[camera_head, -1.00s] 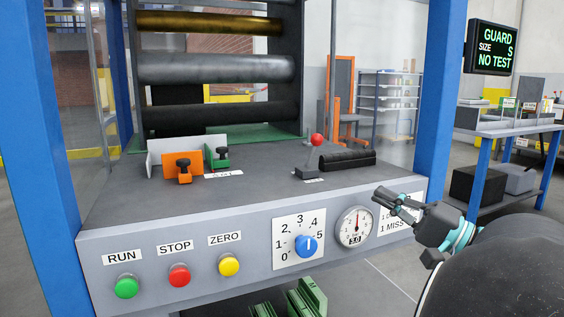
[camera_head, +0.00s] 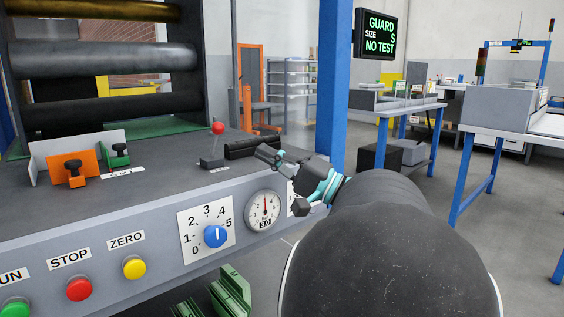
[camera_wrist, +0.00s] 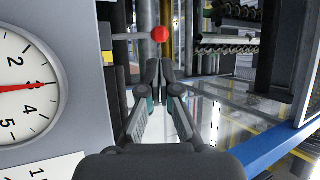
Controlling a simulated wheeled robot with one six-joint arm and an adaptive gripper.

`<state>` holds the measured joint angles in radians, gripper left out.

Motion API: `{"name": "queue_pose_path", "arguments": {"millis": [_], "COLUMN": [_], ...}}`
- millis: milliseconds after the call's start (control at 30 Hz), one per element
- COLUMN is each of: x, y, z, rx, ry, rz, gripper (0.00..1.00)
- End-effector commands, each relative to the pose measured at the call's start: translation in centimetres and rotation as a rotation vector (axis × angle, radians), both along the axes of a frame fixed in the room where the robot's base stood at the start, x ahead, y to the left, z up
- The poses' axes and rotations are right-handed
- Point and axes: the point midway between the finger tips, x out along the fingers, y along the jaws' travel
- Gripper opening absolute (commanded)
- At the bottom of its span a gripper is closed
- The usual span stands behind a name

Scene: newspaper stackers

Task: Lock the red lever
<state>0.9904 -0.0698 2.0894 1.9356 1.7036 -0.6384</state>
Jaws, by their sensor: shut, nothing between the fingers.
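The red lever (camera_head: 218,129) is a red ball on a thin metal rod. It stands upright from a dark base (camera_head: 211,163) on the grey machine top. In the wrist view the red ball (camera_wrist: 160,34) is at the top centre, beyond my fingertips, with its rod running left. My gripper (camera_head: 263,153) is at the right front of the machine top, right of the lever and apart from it. It also shows in the wrist view (camera_wrist: 153,68), with its fingertips together and nothing between them.
A black roller block (camera_head: 252,147) lies just right of the lever. A dial gauge (camera_head: 264,211) and a blue knob (camera_head: 215,236) are on the front panel. A blue post (camera_head: 334,80) stands right of the machine. Orange (camera_head: 72,168) and green (camera_head: 117,153) clamps sit at left.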

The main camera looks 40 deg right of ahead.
Motion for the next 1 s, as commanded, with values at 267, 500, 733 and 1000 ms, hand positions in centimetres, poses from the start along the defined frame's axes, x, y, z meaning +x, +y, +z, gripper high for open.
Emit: {"name": "queue_pose_path", "arguments": {"millis": [267, 500, 733, 1000], "x": [3.9, 6.0, 6.5, 6.5], "y": [2.5, 3.7, 3.9, 3.9], "z": [1.9, 2.9, 3.1, 3.1], "rx": [-0.002, -0.001, 0.000, 0.000], "ry": [0.000, 0.000, 0.001, 0.002], "rz": [0.004, 0.002, -0.001, -0.001], "gripper": [0.00, 0.00, 0.00, 0.00]}}
